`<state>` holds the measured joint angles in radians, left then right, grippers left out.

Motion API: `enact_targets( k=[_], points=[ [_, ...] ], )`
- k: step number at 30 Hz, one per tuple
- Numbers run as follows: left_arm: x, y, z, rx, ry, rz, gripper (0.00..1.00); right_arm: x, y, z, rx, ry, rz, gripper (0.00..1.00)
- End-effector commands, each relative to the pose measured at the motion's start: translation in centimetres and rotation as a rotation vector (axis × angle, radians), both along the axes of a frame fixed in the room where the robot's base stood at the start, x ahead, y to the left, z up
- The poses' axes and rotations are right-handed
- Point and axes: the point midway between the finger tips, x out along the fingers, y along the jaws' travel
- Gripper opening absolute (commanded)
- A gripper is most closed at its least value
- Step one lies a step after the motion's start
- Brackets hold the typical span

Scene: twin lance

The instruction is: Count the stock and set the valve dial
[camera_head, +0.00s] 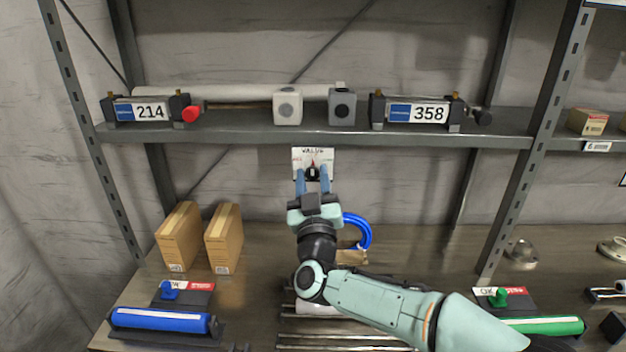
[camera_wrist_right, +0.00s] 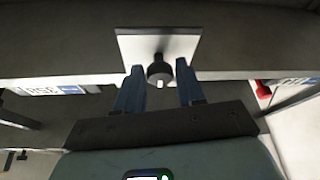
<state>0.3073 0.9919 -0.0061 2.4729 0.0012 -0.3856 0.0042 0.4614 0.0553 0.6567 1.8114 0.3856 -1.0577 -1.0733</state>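In the right wrist view the dial's black knob (camera_wrist_right: 159,71) stands out from the white plate (camera_wrist_right: 133,45). My right gripper (camera_head: 313,176) is open, its two blue fingers on either side of the dial. In the right wrist view the right gripper (camera_wrist_right: 160,88) shows gaps between both fingers and the knob. Two brown boxes (camera_head: 178,236) (camera_head: 224,238) stand on the bench at left. My left gripper is out of view.
On the shelf (camera_head: 240,128) are cylinders marked 214 (camera_head: 150,112) and 358 (camera_head: 420,112), plus white (camera_head: 288,106) and grey (camera_head: 342,107) blocks. A small box (camera_head: 587,122) is on the right shelf. Blue (camera_head: 160,320) and green (camera_head: 545,325) rollers lie in front; a blue ring (camera_head: 364,232) is behind my wrist.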

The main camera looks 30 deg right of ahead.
Motion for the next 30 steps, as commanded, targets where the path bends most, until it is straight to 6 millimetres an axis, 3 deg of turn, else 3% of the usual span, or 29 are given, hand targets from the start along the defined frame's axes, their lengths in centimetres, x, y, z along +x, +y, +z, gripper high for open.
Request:
enact_targets(
  k=[1, 3, 17, 30],
  points=[
    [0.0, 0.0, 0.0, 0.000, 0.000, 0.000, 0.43, 0.0, 0.0, 0.0, 0.000, 0.000, 0.000, 0.21],
    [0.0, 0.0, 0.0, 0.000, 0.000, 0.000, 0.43, 0.0, 0.0, 0.0, 0.000, 0.000, 0.000, 0.00],
    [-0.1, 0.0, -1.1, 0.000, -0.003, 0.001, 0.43, 0.0, 0.1, -0.2, 0.078, -0.048, 0.000, 0.01],
    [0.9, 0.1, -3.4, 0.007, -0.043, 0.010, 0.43, 0.2, 0.4, -0.2, 0.396, -0.242, 0.002, 0.01]
  ],
)
